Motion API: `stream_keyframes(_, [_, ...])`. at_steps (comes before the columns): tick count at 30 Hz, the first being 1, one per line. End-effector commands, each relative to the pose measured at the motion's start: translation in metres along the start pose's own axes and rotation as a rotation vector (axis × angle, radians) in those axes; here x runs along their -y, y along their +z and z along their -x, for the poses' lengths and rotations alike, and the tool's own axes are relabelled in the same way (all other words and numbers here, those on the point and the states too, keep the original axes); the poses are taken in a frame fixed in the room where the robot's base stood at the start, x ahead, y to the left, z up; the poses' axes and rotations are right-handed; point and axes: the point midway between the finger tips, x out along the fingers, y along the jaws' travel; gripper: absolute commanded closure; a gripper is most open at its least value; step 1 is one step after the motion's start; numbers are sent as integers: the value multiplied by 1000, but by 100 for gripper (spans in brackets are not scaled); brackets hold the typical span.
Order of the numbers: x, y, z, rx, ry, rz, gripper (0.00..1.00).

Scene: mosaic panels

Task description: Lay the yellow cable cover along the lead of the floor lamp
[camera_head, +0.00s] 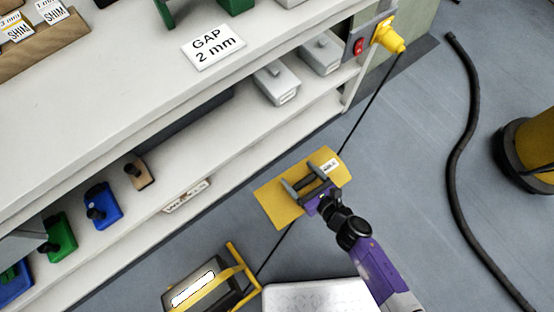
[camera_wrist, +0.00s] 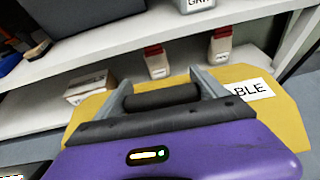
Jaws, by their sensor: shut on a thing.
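The yellow cable cover (camera_head: 270,207) is a flat plate with a white label and a dark handle on top. My gripper (camera_head: 304,183) is shut on that handle, which also shows between the fingers (camera_wrist: 162,97) in the wrist view. The floor lamp (camera_head: 228,285), grey with a yellow frame and lit face, stands at the bottom. Its dark lead (camera_head: 373,100) runs from a yellow plug (camera_head: 389,36) and passes out of sight behind the cover. The cover's long side is turned at an angle to the lead. I cannot tell whether it touches the floor.
A white shelf unit (camera_head: 110,120) runs along the left, with blocks on its lower shelf. A thick black hose (camera_head: 461,150) curves over the floor at right, near a yellow and black round object (camera_head: 530,150). A pale grey surface (camera_head: 320,297) shows at the bottom.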

Motion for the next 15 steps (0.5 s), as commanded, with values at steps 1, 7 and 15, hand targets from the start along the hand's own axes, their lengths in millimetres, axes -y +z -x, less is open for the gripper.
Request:
stream_keyframes(1, [-4,-16,-8,4,14,5,91])
stream_keyframes(7, [-22,-59,-21,3,75,31,91])
stream_keyframes(15, [-48,-116,-36,3,158,64,91])
